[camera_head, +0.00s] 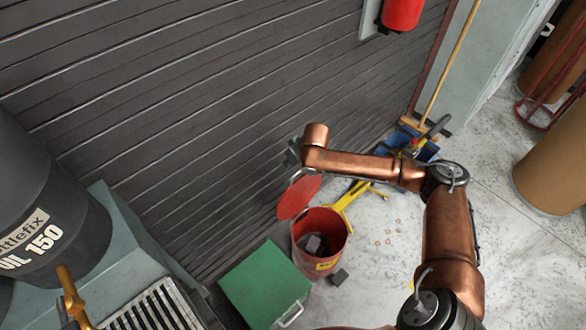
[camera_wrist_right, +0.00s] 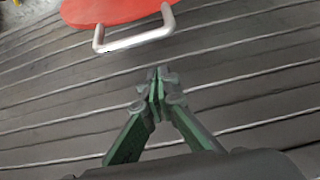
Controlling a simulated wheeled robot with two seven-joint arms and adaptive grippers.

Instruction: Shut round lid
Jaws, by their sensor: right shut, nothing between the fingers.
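The round red lid (camera_head: 298,197) stands tilted up at the left side of a red bin (camera_head: 334,258), whose mouth is open. Dark pieces lie inside the bin. My right gripper (camera_head: 292,153) is above the lid, on its wall side, partly hidden by my arm. In the right wrist view, the shut, empty fingers (camera_wrist_right: 158,76) point toward the lid (camera_wrist_right: 115,10) and its metal loop handle (camera_wrist_right: 137,40). A gap shows between the fingertips and the handle. My left gripper is not in view.
A dark ribbed wall (camera_head: 200,110) runs behind the bin. A green box (camera_head: 262,285) stands left of the bin, and a small dark block (camera_head: 339,276) lies at its right. A yellow object (camera_head: 345,207) and a broom (camera_head: 450,65) are behind. Floor right of the bin is mostly clear.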

